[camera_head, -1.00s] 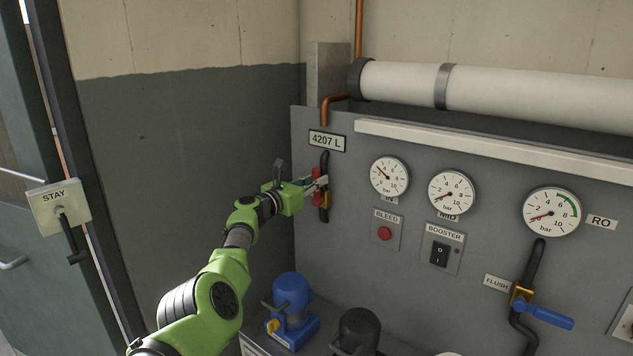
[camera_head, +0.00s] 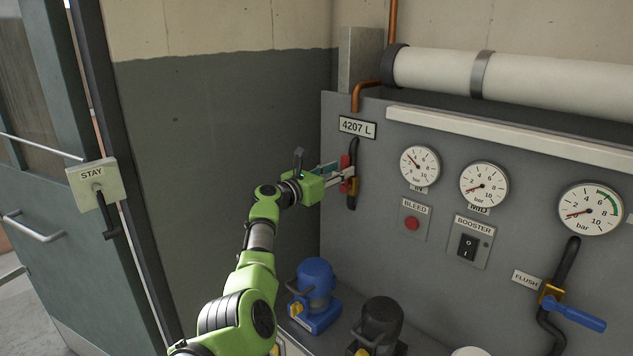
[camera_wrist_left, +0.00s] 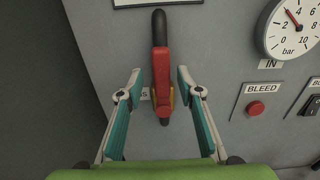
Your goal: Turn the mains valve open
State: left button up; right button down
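The mains valve is on a black vertical pipe below the 4207 L plate. Its red handle (camera_head: 344,171) hangs along the pipe and fills the middle of the left wrist view (camera_wrist_left: 162,68). Some yellow of the valve body shows behind it. My left gripper (camera_head: 345,175) is at the valve. In the left wrist view its two fingers (camera_wrist_left: 159,76) are spread, one on each side of the handle, with visible gaps. I cannot tell how deep the handle lies between them. A small label behind the handle is mostly covered. My right gripper is not in view.
The IN gauge (camera_head: 420,166), BLEED button (camera_head: 412,223) and BOOSTER switch (camera_head: 468,247) are right of the valve. A blue pump (camera_head: 316,288) and a black pump (camera_head: 380,325) stand below. A door with a STAY box (camera_head: 94,184) is at left.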

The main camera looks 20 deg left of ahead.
pick_arm(q)
jog(key=v, duration=0.9)
jog(key=shift+s, duration=0.1)
dwell(0.3)
